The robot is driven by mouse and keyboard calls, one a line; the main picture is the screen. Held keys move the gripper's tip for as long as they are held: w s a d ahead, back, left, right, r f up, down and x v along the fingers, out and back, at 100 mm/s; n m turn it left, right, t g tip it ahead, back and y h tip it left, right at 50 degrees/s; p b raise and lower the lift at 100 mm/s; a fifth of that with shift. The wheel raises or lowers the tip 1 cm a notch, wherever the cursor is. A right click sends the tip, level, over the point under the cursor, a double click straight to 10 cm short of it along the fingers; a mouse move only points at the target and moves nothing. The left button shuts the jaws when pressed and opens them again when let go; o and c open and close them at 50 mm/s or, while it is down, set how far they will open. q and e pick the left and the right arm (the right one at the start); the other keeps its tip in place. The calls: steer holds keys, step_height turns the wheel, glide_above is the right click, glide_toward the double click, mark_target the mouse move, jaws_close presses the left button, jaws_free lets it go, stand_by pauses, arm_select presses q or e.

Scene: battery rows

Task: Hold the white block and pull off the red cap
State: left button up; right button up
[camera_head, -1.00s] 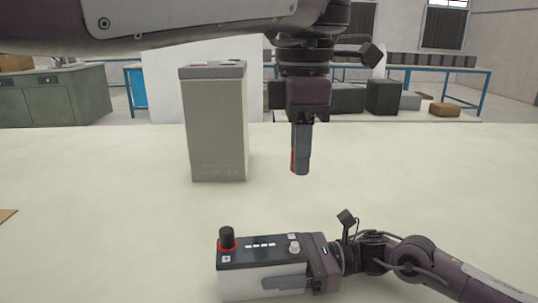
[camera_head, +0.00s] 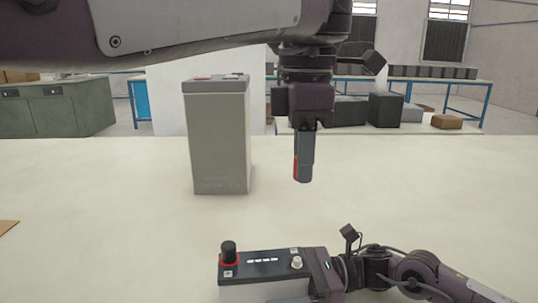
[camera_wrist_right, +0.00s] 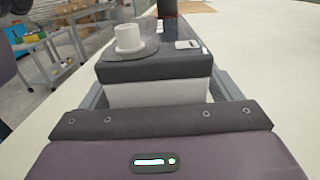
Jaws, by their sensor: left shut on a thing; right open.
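The white block (camera_head: 262,293) has a dark top (camera_head: 262,268) and stands at the bottom of the head view, partly cut off by the frame. On its top are a black terminal with a red ring (camera_head: 229,255) and a pale terminal (camera_head: 297,262). It also shows in the right wrist view (camera_wrist_right: 158,92). My right gripper (camera_wrist_right: 155,98) is open, with one finger on each side of the block. My left gripper (camera_head: 304,178) is shut on the red cap (camera_head: 296,167), high above the table and apart from the block. The fingers hide much of the cap.
A tall grey battery (camera_head: 219,140) stands upright on the pale table (camera_head: 120,200), left of my left gripper. A brown flat piece (camera_head: 8,227) lies at the left edge. The table between is clear. Benches with dark boxes (camera_head: 385,110) stand behind.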

steer(key=d, duration=0.7)
steer(key=w+d, duration=0.1)
steer(key=d, duration=0.3)
steer(key=shift+w+d, duration=0.1)
steer(key=shift+d, duration=0.4)
